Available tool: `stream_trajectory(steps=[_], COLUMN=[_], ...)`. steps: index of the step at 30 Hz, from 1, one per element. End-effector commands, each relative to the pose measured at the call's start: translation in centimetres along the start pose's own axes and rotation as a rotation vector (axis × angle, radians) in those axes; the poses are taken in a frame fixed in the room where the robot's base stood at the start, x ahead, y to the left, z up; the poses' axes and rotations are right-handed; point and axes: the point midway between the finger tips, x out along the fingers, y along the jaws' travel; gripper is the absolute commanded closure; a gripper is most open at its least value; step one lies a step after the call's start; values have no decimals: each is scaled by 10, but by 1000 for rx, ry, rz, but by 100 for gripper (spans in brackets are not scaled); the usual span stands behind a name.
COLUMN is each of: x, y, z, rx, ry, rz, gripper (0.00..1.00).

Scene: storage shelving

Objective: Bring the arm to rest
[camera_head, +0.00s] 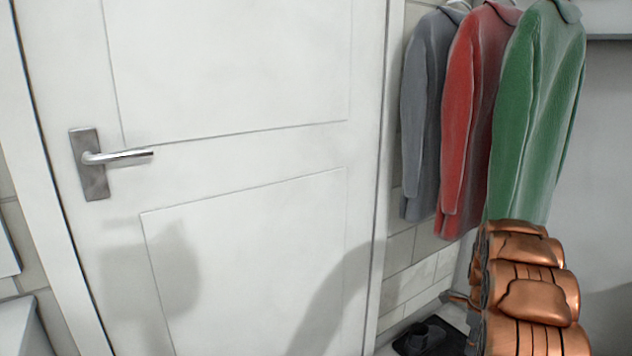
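My copper-coloured arm (530,295) is at the lower right, in front of the hanging clothes. A small dark part (458,299) sticks out to the left from behind it and seems to be the tip of my gripper. The arm hides most of it, so I cannot see whether the fingers are open or shut, or whether they hold anything.
A white door (240,90) with a metal lever handle (115,157) fills the left and middle and looks shut. Grey (425,110), red (468,125) and green (535,110) garments hang at the right. Dark footwear (425,335) sits on the floor below.

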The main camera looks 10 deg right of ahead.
Motion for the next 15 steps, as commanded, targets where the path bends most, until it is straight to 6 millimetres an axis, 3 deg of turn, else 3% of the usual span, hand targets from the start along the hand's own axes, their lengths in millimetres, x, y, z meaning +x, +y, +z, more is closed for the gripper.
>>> stream_trajectory(steps=[1, 15], x=[-31, -185], y=[12, 137], z=[9, 58], rx=[-64, -676], ry=[1, 12], rz=[-4, 26], gripper=[69, 69])
